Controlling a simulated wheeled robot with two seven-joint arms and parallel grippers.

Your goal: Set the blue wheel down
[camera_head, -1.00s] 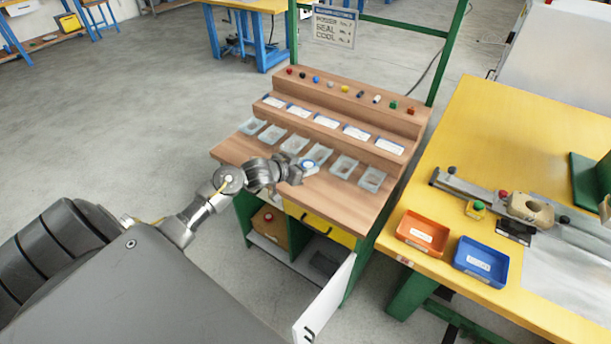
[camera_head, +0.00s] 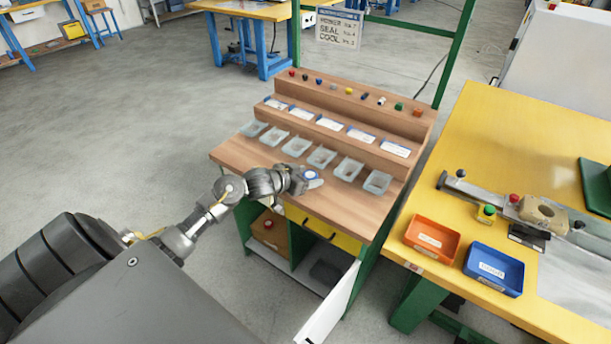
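The blue wheel (camera_head: 311,174) is a small disc with a blue rim and a pale face. It is at the tip of my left gripper (camera_head: 306,181), over the front part of the wooden bench top (camera_head: 235,152). The gripper looks shut on the wheel, though the fingers are small and partly hidden. Whether the wheel touches the wood or hangs just above it, I cannot tell. My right gripper is out of view.
A row of clear trays (camera_head: 348,169) lies behind the wheel, below stepped shelves with labels and small coloured knobs. A yellow table (camera_head: 480,130) on the right carries an orange bin (camera_head: 432,239), a blue bin (camera_head: 494,269) and a fixture. A white door (camera_head: 335,305) hangs open below.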

